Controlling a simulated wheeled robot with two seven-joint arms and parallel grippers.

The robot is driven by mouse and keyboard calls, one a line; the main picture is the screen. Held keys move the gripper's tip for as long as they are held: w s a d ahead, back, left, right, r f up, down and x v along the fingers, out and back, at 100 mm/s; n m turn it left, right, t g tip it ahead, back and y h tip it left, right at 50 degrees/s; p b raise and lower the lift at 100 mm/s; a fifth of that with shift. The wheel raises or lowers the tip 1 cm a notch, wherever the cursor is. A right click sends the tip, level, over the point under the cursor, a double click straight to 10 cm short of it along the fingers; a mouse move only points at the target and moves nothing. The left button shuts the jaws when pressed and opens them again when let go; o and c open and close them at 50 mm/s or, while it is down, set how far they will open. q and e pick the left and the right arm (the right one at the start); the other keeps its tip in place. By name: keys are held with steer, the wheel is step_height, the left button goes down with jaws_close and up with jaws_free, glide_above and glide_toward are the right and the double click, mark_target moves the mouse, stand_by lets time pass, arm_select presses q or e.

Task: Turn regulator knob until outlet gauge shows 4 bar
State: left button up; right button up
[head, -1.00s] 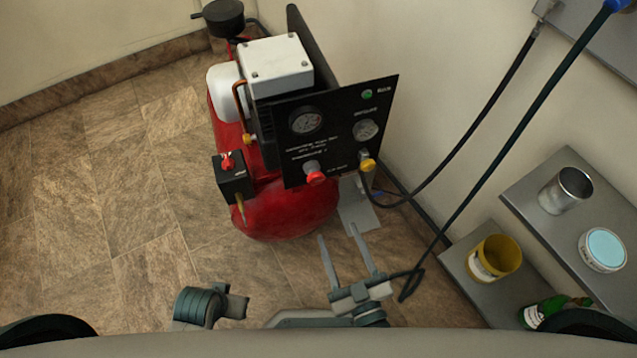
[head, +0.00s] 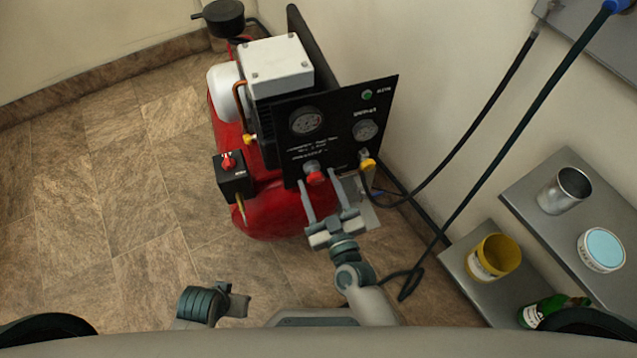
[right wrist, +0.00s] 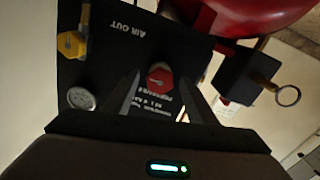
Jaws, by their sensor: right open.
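The red regulator knob (head: 315,178) is on the lower part of the black panel (head: 345,140) of a red compressor. It also shows in the right wrist view (right wrist: 159,78), between my fingers and beyond their tips. Two round gauges are on the panel: a left one (head: 307,122) and a right one (head: 366,130); their needles are too small to read. My right gripper (head: 320,185) is open and empty just in front of and below the knob, with no clear contact. My left gripper (head: 236,302) is low at the front, away from the panel; its fingers are not clearly seen.
A yellow outlet valve (head: 368,165) with a black hose is close to the right of the knob. Grey shelves with a yellow can (head: 494,258) and other containers are at right. The floor at left is clear.

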steer(key=shift+w, duration=0.2)
steer(key=c, duration=1.1)
steer(key=shift+o, duration=0.2)
